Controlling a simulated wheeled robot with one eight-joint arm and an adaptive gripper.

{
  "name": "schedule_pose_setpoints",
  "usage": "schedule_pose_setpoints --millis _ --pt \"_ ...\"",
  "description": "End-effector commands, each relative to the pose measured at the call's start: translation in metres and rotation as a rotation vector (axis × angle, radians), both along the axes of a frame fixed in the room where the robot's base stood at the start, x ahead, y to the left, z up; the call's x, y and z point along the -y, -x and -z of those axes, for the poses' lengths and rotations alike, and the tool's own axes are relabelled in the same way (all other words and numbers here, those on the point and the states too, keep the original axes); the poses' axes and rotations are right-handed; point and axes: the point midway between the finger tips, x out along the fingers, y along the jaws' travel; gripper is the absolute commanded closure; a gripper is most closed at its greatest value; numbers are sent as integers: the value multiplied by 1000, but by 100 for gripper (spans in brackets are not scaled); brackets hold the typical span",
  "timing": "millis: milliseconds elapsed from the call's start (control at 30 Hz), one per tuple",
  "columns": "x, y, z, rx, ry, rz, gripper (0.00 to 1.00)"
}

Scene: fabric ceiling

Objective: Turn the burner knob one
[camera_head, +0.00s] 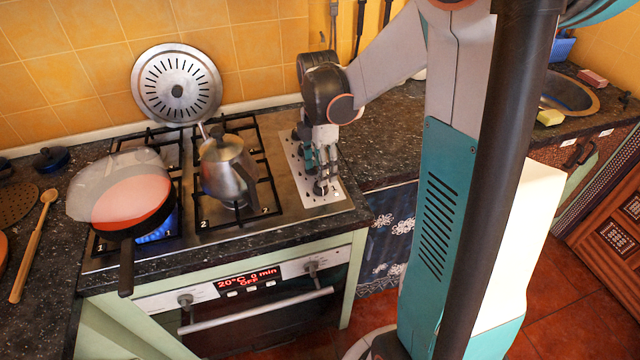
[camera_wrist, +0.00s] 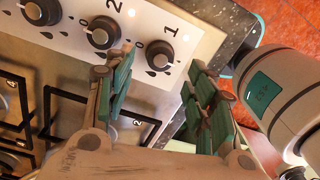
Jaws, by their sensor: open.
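Knob one (camera_wrist: 160,55) is a dark round knob with a light cap, beside a printed 1 on the pale control panel (camera_wrist: 185,18). In the head view it sits at the panel's near end (camera_head: 321,188), partly hidden by my gripper (camera_head: 322,165). My gripper is open and empty, pointing down over the panel. In the wrist view its two green-padded fingers (camera_wrist: 162,66) appear on either side of knob one, with the knob just beyond the tips. I cannot tell whether they touch it.
Knob two (camera_wrist: 103,32) and another knob (camera_wrist: 41,10) lie in line with knob one. A metal kettle (camera_head: 228,170) stands on the hob left of my gripper. A pan (camera_head: 130,205) sits over a blue flame (camera_head: 160,231) on the burner marked 1.

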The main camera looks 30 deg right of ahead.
Motion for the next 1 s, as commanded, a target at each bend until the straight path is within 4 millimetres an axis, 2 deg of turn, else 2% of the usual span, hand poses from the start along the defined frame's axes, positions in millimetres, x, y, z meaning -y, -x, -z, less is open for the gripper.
schedule_pose_setpoints --millis 33,100,300,700,900,1000 --pt "0 0 13 0 0 0 50" --pt "0 1 24 0 0 0 50" --pt "0 2 44 0 0 0 50" --pt "0 2 49 0 0 0 50" --pt "0 2 49 0 0 0 94" --pt "0 2 49 0 0 0 94"
